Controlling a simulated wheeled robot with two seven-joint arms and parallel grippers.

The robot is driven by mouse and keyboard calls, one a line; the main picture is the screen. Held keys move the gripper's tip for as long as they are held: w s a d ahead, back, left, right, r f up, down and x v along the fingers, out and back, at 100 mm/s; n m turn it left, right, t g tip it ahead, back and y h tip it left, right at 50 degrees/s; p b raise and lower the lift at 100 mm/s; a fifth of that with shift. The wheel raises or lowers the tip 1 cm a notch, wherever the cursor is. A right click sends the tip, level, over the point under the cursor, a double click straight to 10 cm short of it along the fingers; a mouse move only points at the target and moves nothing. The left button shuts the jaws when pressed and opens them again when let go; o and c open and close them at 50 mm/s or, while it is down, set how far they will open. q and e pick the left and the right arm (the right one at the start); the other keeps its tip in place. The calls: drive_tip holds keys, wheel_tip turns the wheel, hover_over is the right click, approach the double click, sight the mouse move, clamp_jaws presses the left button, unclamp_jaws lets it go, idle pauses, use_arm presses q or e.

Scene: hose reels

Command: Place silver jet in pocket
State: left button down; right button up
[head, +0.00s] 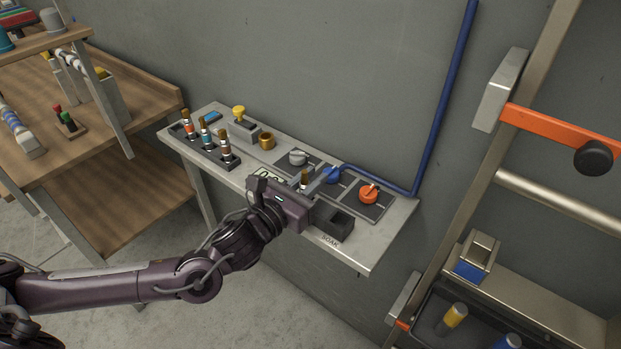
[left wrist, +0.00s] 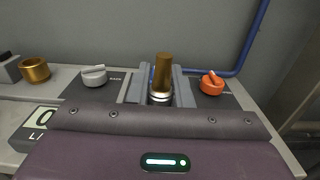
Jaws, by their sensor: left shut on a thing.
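My left gripper (head: 312,184) is shut on a jet with a brass body and a silver band (head: 304,177), above the wall shelf. In the left wrist view the jet (left wrist: 162,72) stands upright between the two grey fingers (left wrist: 161,88); its lower end is hidden. A dark rack (head: 205,146) at the left of the shelf holds three brass-topped jets with orange, blue and orange-white bands. A dark open box (head: 337,224) sits at the shelf's front edge, by a label that seems to read SOAK. I cannot tell which opening is the pocket. My right gripper is out of view.
Grey (head: 298,157), blue (head: 331,175) and orange (head: 369,193) knobs sit along the shelf's back. A brass cup (head: 267,141) and a yellow-topped grey block (head: 241,125) stand left of them. A blue pipe (head: 443,95) runs up the wall at right.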

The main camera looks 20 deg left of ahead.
use_arm(q)
drive_tip(key=shift+f, duration=0.2)
drive_tip(key=c, duration=1.3)
unclamp_jaws()
drive_tip(key=shift+r, duration=0.1)
drive_tip(key=shift+r, duration=0.1)
drive_tip(key=shift+r, duration=0.25)
drive_tip(key=b+v, duration=0.2)
drive_tip(key=v, duration=1)
